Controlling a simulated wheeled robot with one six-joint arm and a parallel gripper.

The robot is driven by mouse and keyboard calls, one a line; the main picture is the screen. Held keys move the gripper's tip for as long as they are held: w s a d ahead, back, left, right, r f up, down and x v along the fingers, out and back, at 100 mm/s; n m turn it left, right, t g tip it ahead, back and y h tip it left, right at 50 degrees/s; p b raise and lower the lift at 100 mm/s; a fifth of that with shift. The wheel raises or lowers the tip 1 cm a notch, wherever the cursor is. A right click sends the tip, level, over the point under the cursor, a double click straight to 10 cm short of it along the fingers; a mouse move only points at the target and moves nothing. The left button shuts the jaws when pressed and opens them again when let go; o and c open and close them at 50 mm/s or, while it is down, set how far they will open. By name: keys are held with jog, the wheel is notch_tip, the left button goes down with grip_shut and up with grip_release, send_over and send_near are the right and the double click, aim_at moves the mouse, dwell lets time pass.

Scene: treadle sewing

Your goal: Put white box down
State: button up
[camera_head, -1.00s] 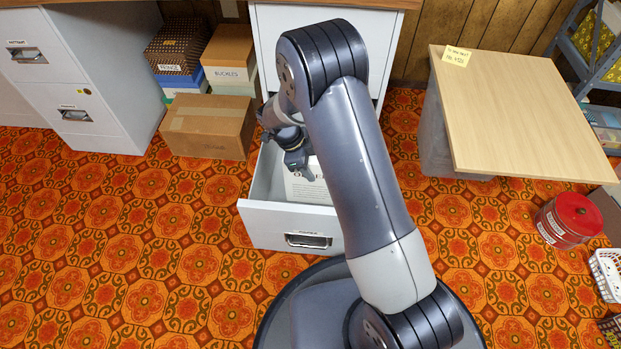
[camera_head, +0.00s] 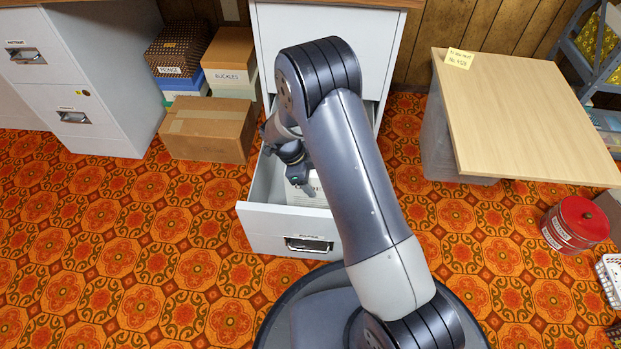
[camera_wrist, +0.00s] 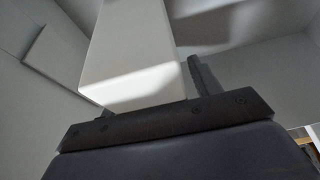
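A plain white box (camera_wrist: 130,50) fills the upper middle of the wrist view, its near end close against my gripper's dark base. My gripper (camera_head: 305,188) points down inside the open drawer (camera_head: 285,217) in the head view. In the wrist view one dark finger stands just right of the box. The other finger is not visible, perhaps behind the box, so I cannot tell whether the grip is closed on it. In the head view a white surface (camera_head: 298,198) shows in the drawer beside my gripper, partly hidden by my arm.
A brown carton (camera_head: 208,128) and stacked boxes (camera_head: 228,62) stand left of the drawer. A grey filing cabinet (camera_head: 95,95) is farther left. A wooden-topped table (camera_head: 520,115) and a red tin (camera_head: 577,220) are on the right. Patterned floor is clear at left.

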jog(key=shift+o, duration=0.2)
jog(key=p+v, duration=0.5)
jog(key=v, duration=0.7)
jog(key=shift+d+r, duration=0.1)
jog(key=shift+r, duration=0.1)
dwell(0.8)
